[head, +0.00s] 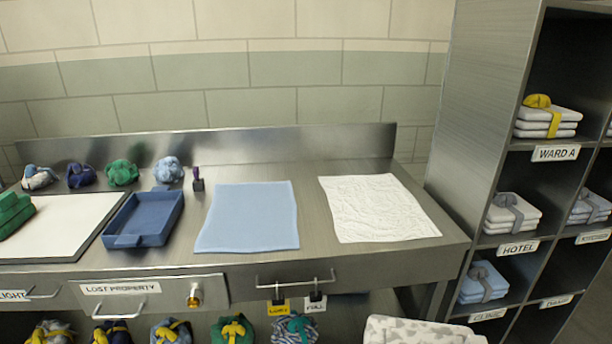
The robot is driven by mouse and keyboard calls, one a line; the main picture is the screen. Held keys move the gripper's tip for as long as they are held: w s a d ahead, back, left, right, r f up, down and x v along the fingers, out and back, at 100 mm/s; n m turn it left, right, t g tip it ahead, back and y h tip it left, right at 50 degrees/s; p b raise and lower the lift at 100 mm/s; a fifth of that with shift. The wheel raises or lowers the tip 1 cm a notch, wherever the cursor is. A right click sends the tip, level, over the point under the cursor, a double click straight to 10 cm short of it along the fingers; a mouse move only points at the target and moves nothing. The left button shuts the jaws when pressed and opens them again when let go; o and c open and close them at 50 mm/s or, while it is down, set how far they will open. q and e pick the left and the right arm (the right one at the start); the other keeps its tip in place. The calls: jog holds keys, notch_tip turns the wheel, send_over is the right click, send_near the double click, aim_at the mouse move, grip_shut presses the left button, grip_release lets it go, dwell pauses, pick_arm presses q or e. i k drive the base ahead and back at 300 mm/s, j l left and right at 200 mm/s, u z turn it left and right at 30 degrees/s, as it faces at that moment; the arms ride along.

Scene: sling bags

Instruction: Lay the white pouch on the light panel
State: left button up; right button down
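The light panel (62,222) is a flat white board with a dark rim, lying on the left of the steel counter. A green folded stack (14,213) lies on its left part, cut off by the picture edge. The rest of the panel is bare. I cannot pick out a plain white pouch for certain. A small white and blue-grey bundle (39,177) sits behind the panel, first in a row with a navy bundle (81,175), a green bundle (122,172) and a light blue bundle (168,170). Neither of my grippers is in view.
A blue tray (143,240), a light blue cloth (248,217) and a rumpled white cloth (377,208) lie on the counter. A small purple-handled stamp (198,179) stands behind. Tied bags fill the shelf below. A cubby rack (475,130) stands right; a white-grey patterned object (420,330) is at bottom.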

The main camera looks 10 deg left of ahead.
aim_at(56, 224)
jog(key=k+j, duration=0.1)
jog(key=j, duration=0.55)
jog(key=k+j, duration=0.1)
jog(key=j, duration=0.6)
jog(key=k+j, duration=0.1)
jog(key=j, duration=0.55)
jog(key=k+j, duration=0.1)
jog(key=j, duration=0.6)
jog(key=k+j, duration=0.1)
jog(key=j, duration=0.55)
jog(key=k+u, duration=0.05)
